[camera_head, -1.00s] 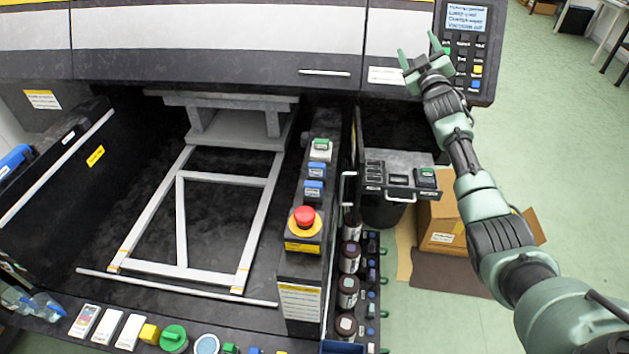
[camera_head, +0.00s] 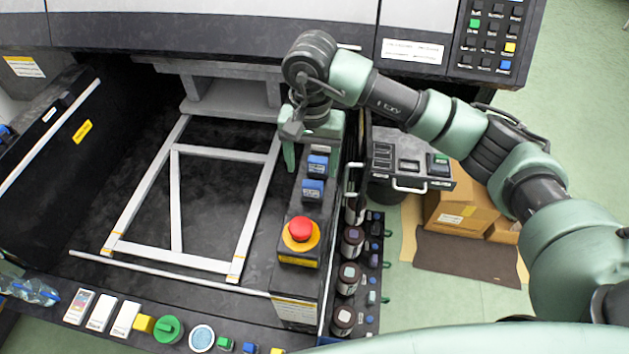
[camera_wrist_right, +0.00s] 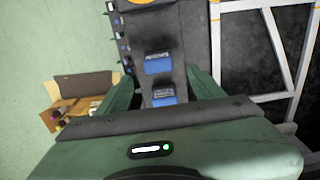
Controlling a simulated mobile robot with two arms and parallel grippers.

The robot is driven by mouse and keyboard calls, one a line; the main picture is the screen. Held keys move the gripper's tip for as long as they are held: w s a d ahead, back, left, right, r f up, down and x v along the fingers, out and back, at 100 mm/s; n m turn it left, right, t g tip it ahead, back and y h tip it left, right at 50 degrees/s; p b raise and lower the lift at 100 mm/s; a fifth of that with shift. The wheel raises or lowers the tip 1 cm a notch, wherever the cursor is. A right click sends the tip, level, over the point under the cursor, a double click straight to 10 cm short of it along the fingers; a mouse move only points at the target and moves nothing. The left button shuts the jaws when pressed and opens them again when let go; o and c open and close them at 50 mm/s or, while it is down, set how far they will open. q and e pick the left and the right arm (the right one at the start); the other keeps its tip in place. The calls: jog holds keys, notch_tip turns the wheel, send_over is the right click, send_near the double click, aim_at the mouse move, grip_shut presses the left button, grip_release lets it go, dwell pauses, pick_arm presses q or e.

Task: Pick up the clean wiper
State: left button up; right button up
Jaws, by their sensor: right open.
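I cannot tell by its look which item is the clean wiper. On the narrow black console, two small blue-topped blocks, a rear one (camera_head: 317,166) and a front one (camera_head: 312,190), stand in a row. They also show in the right wrist view, the rear one (camera_wrist_right: 163,96) close to the fingers and the front one (camera_wrist_right: 158,62) farther off. A green-topped block behind them is now hidden by my right gripper. My right gripper (camera_head: 316,152) points down over the console's rear part, its fingers open and apart on either side of the row. My left gripper is out of view.
A red stop button (camera_head: 301,230) stands at the console's front. A white frame (camera_head: 176,258) lies in the dark bay to the left. Dark bottles (camera_head: 350,240) stand in a rack to the right. The front ledge holds several small items, including a green round cap (camera_head: 168,329).

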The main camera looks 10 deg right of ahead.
aim_at(312, 183)
jog(key=f+p, duration=0.1)
jog(key=f, duration=0.1)
jog(key=f+p, duration=0.1)
jog(key=f, duration=0.1)
jog(key=f+p, duration=0.1)
jog(key=f, duration=0.1)
jog(key=shift+s+f, duration=0.15)
jog(key=shift+s, duration=0.1)
jog(key=shift+f, duration=0.4)
jog(key=shift+c, duration=0.6)
jog(key=c, duration=1.3)
